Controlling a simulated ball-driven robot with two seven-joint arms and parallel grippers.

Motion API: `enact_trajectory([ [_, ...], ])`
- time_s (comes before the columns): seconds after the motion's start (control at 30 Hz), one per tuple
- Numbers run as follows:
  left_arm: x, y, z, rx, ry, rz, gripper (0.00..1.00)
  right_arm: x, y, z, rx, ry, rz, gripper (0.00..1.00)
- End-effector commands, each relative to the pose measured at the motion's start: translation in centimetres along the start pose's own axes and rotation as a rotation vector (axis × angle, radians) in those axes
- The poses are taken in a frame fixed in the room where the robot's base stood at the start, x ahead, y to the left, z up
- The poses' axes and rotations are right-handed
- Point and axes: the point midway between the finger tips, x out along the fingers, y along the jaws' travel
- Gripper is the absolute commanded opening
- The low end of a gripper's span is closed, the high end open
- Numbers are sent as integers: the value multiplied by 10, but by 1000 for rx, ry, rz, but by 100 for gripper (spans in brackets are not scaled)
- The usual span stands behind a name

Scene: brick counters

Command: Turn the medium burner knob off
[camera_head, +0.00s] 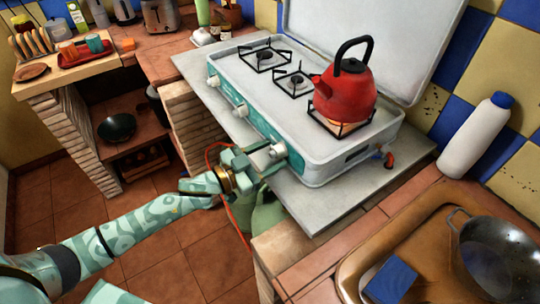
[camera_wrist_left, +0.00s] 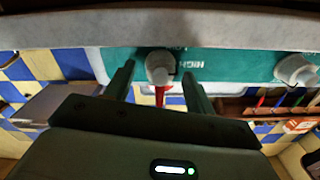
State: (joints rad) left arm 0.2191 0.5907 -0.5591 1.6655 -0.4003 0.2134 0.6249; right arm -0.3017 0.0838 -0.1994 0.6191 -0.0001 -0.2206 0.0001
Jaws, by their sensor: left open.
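The white stove (camera_head: 308,158) has a teal front panel with three white knobs. My left gripper (camera_head: 259,159) is open at the knob nearest the camera (camera_head: 277,150), below the kettle's corner. In the left wrist view this knob (camera_wrist_left: 160,67) sits between the two spread fingers; contact cannot be made out. The middle knob (camera_head: 241,110) and the far knob (camera_head: 213,80) are clear of the gripper. A red kettle (camera_head: 345,95) stands on the near burner, with an orange glow under it. The other two burners are bare. My right gripper is out of view.
The stove lid (camera_head: 370,40) stands open behind. An orange hose (camera_head: 232,215) hangs below my left gripper. At right are a white bottle (camera_head: 475,137) and a sink (camera_head: 365,262) with a pan (camera_head: 490,255) and blue sponge (camera_head: 391,281). The floor at left is open.

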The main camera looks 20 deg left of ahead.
Motion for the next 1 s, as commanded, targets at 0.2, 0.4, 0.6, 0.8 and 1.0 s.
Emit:
enact_trajectory([
  [0.2,6,0,-1,-1,1,0,55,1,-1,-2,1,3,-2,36],
  [0.4,5,0,-1,-1,1,0,35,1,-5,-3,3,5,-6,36],
  [0.6,5,0,0,0,1,0,10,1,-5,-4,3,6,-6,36],
  [0.8,5,0,-1,20,0,0,10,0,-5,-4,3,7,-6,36],
  [1.0,5,0,-1,104,0,-1,10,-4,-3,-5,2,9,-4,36],
])
